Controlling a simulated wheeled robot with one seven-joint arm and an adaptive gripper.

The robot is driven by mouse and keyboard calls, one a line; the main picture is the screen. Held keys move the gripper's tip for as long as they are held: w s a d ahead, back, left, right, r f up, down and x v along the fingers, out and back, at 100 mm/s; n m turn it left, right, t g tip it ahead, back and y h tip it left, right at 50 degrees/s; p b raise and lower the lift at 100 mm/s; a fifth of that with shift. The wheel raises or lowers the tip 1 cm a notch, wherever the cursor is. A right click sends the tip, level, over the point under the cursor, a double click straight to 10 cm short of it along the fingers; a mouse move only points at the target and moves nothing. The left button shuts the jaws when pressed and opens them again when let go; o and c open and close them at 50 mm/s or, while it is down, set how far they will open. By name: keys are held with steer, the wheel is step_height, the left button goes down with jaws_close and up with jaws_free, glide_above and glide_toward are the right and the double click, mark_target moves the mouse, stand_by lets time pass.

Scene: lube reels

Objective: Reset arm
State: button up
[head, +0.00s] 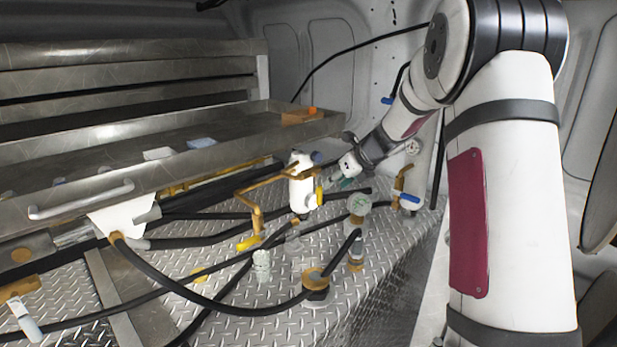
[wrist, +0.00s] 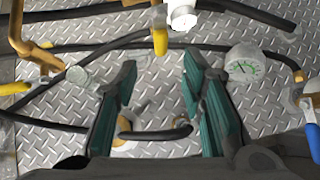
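My arm reaches from the right side of the head view toward the middle. My gripper (head: 336,181) is beside the white valve body (head: 302,188), just to its right, above the diamond-plate surface. In the wrist view my gripper (wrist: 160,68) has its two teal-padded fingers spread apart, with nothing held between them. The white valve body (wrist: 183,14) and its yellow lever (wrist: 160,38) show just beyond the fingertips. Whether a finger touches the valve I cannot tell.
A round gauge (wrist: 243,64) lies right of the fingers. A blue-handled valve (head: 409,200) stands at the right. Black hoses (head: 215,300) cross the diamond plate (head: 360,300). A metal drawer (head: 110,180) with a handle fills the left. Brass pipe (head: 256,208) bends beside the valve body.

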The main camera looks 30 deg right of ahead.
steer(key=s+a+r+n+g, duration=0.1)
steer(key=s+a+r+n, duration=0.4)
steer(key=s+a+n, duration=0.35)
steer(key=s+a+r+n+g, duration=0.1)
steer(key=s+a+r+n, duration=0.4)
steer(key=s+a+n, duration=0.4)
steer(key=s+a+f+n, duration=0.1)
steer(key=s+a+n, duration=0.1)
steer(key=s+n, duration=0.6)
steer(key=s+a+f+n+g+h, duration=0.1)
steer(key=s+a+n, duration=0.2)
steer(key=s+n, duration=0.6)
steer(key=s, duration=0.5)
steer(key=shift+s+f+g+h, duration=0.25)
steer(key=shift+s+g+h, duration=0.05)
steer(key=shift+s, duration=0.05)
